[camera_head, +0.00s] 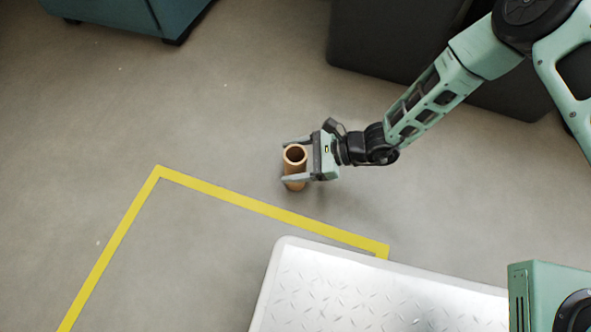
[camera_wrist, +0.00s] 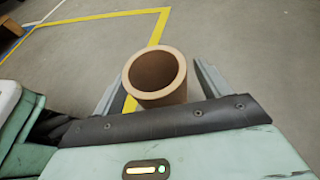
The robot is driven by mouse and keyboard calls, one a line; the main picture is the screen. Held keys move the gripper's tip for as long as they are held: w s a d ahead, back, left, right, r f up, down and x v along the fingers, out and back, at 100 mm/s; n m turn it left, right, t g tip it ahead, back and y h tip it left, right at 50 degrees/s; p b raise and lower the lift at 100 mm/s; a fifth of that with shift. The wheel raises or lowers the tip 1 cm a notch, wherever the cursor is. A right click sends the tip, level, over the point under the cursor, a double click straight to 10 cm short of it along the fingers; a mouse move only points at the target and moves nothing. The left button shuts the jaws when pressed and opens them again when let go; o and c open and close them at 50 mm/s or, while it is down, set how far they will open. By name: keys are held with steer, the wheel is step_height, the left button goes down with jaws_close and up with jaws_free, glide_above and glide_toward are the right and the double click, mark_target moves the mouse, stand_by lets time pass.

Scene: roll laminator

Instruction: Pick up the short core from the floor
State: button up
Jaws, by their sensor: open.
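The short core (camera_head: 294,168) is a brown cardboard tube standing upright on the grey floor, its open end facing up. My gripper (camera_head: 288,161) is open, with one finger on each side of the core. In the wrist view the core (camera_wrist: 156,76) sits between the two fingers (camera_wrist: 157,88), its hollow top ring visible and its lower part hidden behind the gripper body. I cannot tell whether either finger touches it.
Yellow floor tape (camera_head: 250,205) runs below the core. A white tread-patterned platform (camera_head: 350,290) lies at the bottom. A dark box-like unit (camera_head: 385,40) stands at the top, and a teal cabinet (camera_head: 120,15) at the top left. The floor to the left is clear.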

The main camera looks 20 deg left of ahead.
steer(key=c, duration=1.1)
steer(key=shift+r, duration=0.15)
